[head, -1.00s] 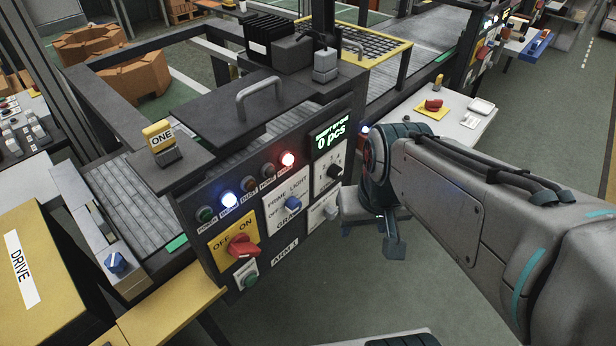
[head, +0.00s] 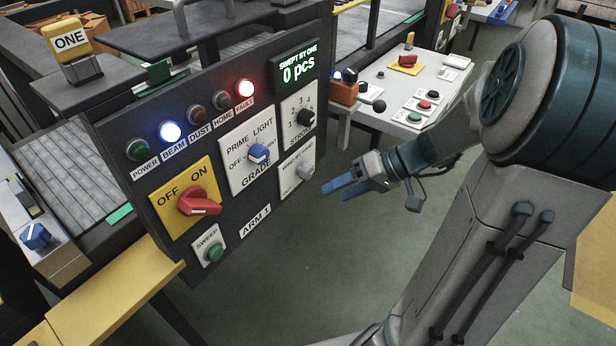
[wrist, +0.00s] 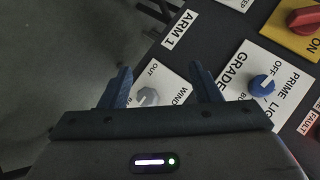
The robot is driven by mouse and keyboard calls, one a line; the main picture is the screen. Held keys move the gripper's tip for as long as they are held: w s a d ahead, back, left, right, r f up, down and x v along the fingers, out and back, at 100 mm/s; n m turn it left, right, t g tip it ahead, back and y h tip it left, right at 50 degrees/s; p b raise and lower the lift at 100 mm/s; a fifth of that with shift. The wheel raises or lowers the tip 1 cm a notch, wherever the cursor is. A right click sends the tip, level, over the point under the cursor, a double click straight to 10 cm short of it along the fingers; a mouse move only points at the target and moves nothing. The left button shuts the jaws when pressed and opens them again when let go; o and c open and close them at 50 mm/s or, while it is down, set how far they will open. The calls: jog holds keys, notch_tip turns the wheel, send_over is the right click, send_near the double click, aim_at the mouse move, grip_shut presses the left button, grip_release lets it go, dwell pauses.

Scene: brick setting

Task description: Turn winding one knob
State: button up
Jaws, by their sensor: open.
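The winding knob (head: 304,172) is a small grey knob on a white plate at the lower right of the dark ARM 1 panel (head: 232,238). The knob also shows in the wrist view (wrist: 147,97), with part of its plate's lettering readable. My gripper (head: 340,188) has blue fingers and is just right of the knob in the head view, apart from it. In the wrist view my gripper (wrist: 160,72) is open and empty, and the knob shows between its fingers, nearer the left one. The knob's exact pointer angle is unclear.
A blue GRADE knob (head: 258,154) sits up-left of the winding knob, and a dark STROKE knob (head: 305,117) above it. A red OFF/ON switch (head: 199,202) and green SWEEP button (head: 214,252) are further left. A white control table (head: 400,92) stands behind my gripper.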

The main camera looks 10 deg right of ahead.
aim_at(310, 174)
jog(key=w+d+f+t+y+b, duration=0.1)
jog(key=w+d+t+y+b, duration=0.15)
jog(key=d+t+b, duration=0.35)
jog(key=shift+g, duration=0.4)
jog(key=x, duration=0.8)
jog(key=w+d+b+x, duration=0.1)
jog(key=x, duration=0.4)
jog(key=shift+w+a+f, duration=0.1)
jog(key=shift+w+f, duration=0.05)
jog(key=shift+f, duration=0.05)
jog(key=c, duration=1)
